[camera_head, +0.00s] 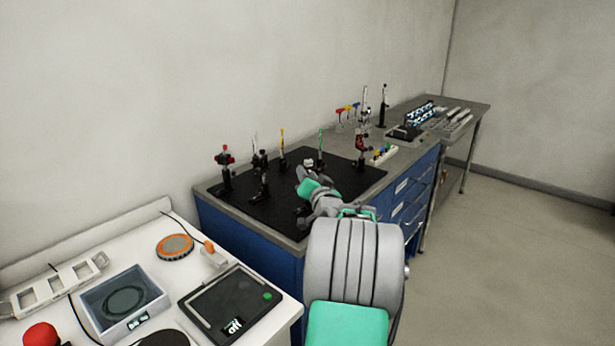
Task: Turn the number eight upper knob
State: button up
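A black breadboard (245,211) lies on the blue bench and carries several small dark optical mounts. One mount (226,172) at the left has red parts. Others include a dark mount (264,188) near the middle and thin posts with a yellow top (282,140) and a green top (320,138). I cannot tell which part is the number eight upper knob; no number is legible. My arm reaches over the breadboard, and my gripper (307,167) is at its right part, small and partly hidden by my wrist. I cannot tell whether it is open or touching anything.
Farther right on the bench are a red and black mount (361,148), colored hex keys (346,110), a dark post (382,108) and a rack (420,112). A white table (285,312) in front holds a black device (236,302) and a clear-topped box (122,298). Floor is clear at right.

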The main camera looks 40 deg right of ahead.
jog(key=shift+o, duration=0.6)
jog(key=shift+s, duration=0.1)
jog(key=b+v, duration=0.2)
jog(key=v, duration=0.5)
jog(key=shift+s+a, duration=0.2)
jog(key=shift+s, duration=0.05)
